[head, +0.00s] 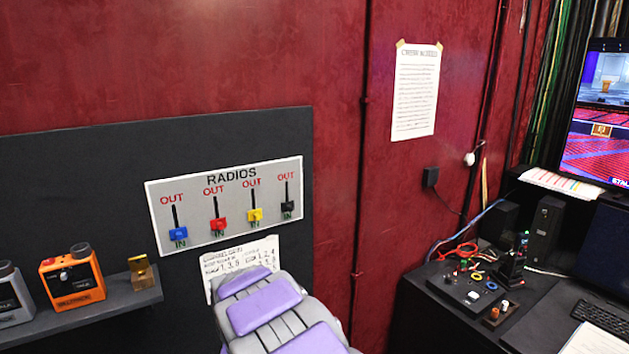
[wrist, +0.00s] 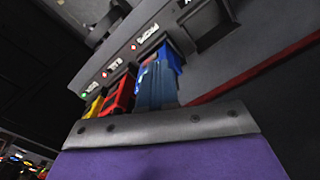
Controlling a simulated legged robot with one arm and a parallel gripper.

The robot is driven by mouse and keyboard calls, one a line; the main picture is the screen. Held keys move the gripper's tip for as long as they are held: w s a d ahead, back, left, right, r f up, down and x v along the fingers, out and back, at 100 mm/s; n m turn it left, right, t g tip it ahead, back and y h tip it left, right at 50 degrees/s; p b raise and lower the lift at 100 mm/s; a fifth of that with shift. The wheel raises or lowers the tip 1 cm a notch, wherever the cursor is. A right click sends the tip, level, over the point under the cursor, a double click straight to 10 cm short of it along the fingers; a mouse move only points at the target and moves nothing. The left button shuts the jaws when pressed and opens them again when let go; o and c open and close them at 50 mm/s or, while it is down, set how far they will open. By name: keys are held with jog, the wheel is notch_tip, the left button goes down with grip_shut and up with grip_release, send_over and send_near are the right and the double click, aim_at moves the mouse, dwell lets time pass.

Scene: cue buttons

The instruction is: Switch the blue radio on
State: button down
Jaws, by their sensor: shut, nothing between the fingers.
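In the wrist view a blue radio (wrist: 158,84) stands in a dark rack, just past the grey front edge of my gripper (wrist: 165,124). My gripper is shut and empty; its grey and purple body covers the foot of the radio. I cannot tell whether it touches the radio. No knob or switch on the radio can be made out clearly. The head view does not show this rack. There, my purple and grey arm rises at the bottom centre, below a RADIOS panel (head: 226,181), whose blue slider (head: 178,234) is down at IN.
A red radio (wrist: 121,95) and a yellow one (wrist: 93,107) stand left of the blue one. Small lights mark the rack's dark face (wrist: 140,25). In the head view a shelf (head: 90,317) holds an orange box (head: 72,281); a cluttered desk (head: 450,310) is at right.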

notch_tip(320, 180, up, 6)
jog(key=p, duration=0.2)
jog(key=shift+s, duration=0.3)
jog(key=shift+d+r+p, duration=0.1)
jog(key=shift+p, duration=0.3)
jog(key=p, duration=0.5)
jog(key=a+r+p, duration=0.1)
jog(key=p, duration=0.4)
jog(key=shift+w+a+r+p, duration=0.1)
jog(key=shift+w+a+p, duration=0.1)
jog(key=shift+w+p, duration=0.15)
jog(key=shift+p, duration=0.4)
jog(key=shift+f, duration=0.25)
